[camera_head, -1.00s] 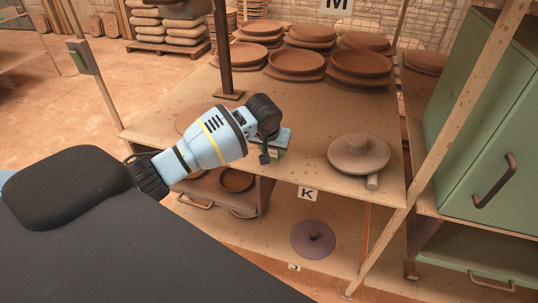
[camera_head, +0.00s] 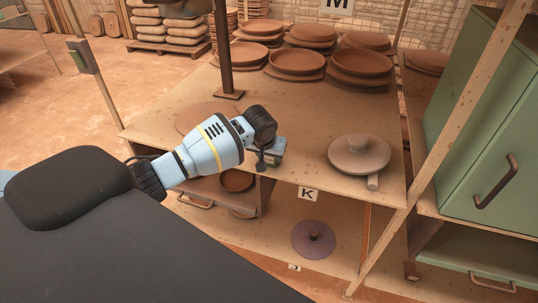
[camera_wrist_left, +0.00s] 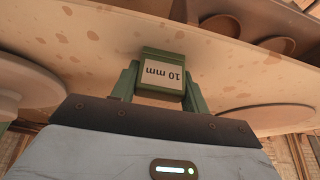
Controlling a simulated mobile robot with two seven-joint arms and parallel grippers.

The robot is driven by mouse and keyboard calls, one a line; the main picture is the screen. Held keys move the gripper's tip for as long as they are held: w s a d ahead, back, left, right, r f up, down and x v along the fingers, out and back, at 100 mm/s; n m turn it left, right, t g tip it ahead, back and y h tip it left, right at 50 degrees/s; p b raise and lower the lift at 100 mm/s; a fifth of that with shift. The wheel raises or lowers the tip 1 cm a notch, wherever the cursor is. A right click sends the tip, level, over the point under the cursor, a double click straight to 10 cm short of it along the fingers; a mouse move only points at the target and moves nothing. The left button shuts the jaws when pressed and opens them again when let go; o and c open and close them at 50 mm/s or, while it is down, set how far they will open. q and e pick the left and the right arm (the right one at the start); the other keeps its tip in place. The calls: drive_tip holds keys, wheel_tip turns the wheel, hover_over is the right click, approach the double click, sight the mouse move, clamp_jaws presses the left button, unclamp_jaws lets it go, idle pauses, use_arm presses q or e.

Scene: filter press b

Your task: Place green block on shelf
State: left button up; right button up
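The green block (camera_wrist_left: 161,70) is labelled "10 mm" and sits between the two green fingers of my left gripper (camera_wrist_left: 160,82) in the left wrist view. My left gripper is shut on it. In the head view my left gripper (camera_head: 270,157) is at the front edge of the wooden shelf (camera_head: 305,165), above the "K" label, and the block is mostly hidden by the gripper. I cannot tell whether the block touches the board. My right gripper is not in view.
A lidded clay piece (camera_head: 358,156) stands right of my gripper, with a small roller by it. A flat clay disc (camera_head: 200,117) lies behind the arm. Stacked clay plates (camera_head: 296,66) fill the back. A slanted wooden post (camera_head: 440,140) and green cabinet (camera_head: 490,120) bound the right.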

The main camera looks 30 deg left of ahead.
use_arm(q)
drive_tip(key=o, duration=0.5)
drive_tip(key=shift+c, duration=0.2)
drive_tip(key=shift+r, duration=0.5)
drive_tip(key=v, duration=1.1)
drive_tip(key=s+d+f+m+t+h, duration=0.1)
drive_tip(key=s+d+f+m+h, duration=0.1)
drive_tip(key=s+d+f, duration=0.6)
drive_tip(key=s+d+f+m+t+h, duration=0.15)
drive_tip(key=d+f, duration=0.25)
drive_tip(key=f, duration=0.8)
drive_tip(key=s+f+t, duration=0.1)
drive_tip(key=s+f, duration=0.3)
drive_tip(key=s, duration=0.7)
drive_tip(key=s+d+f+m+t, duration=0.1)
drive_tip(key=s+f, duration=0.3)
drive_tip(key=s, duration=0.7)
drive_tip(key=shift+t+y, duration=0.35)
drive_tip(key=shift+s+d+m, duration=0.1)
drive_tip(key=shift+d+m, duration=0.05)
drive_tip(key=shift+m, duration=0.1)
